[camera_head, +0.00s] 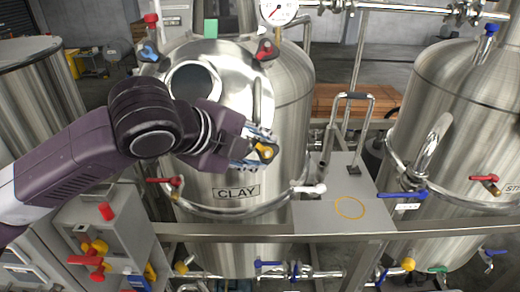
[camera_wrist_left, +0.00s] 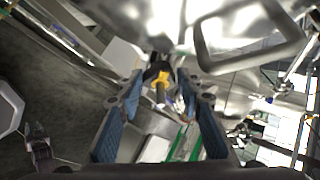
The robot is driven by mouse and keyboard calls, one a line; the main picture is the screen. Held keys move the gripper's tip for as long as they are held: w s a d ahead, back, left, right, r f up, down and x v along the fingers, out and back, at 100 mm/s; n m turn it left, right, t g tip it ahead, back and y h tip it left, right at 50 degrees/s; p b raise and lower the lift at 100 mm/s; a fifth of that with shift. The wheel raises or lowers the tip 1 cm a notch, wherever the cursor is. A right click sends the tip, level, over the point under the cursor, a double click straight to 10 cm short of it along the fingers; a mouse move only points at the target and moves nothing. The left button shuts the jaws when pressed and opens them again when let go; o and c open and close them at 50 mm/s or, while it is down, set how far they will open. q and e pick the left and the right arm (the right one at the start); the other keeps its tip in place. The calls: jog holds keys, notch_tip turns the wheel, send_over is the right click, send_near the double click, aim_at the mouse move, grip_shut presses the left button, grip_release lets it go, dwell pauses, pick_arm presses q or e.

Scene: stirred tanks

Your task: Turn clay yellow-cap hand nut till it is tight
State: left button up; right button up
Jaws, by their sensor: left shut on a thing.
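The clay tank (camera_head: 290,75) carries a plate reading CLAY (camera_head: 236,192) and a round steel lid (camera_head: 235,75). The yellow-cap hand nut (camera_head: 266,152), black with a yellow middle, is at the lid's lower right edge. My left gripper (camera_head: 256,147) reaches it from the left and is shut on it, partly hiding it. In the left wrist view the nut (camera_wrist_left: 161,80) shows between the blue-padded fingertips of the gripper (camera_wrist_left: 161,88). How far the nut is turned cannot be told. My right gripper is not in view.
Other hand nuts on the lid have a blue cap (camera_head: 150,51) and a red cap (camera_head: 266,48). A pressure gauge (camera_head: 279,10) is above. A grey box (camera_head: 330,215) with a bent handle stands right of the tank. Another tank (camera_head: 460,110) stands further right.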

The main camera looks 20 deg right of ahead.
pick_arm(q)
jog(key=o, duration=1.2)
jog(key=shift+c, duration=0.2)
jog(key=v, duration=1.2)
jog(key=shift+d, duration=0.1)
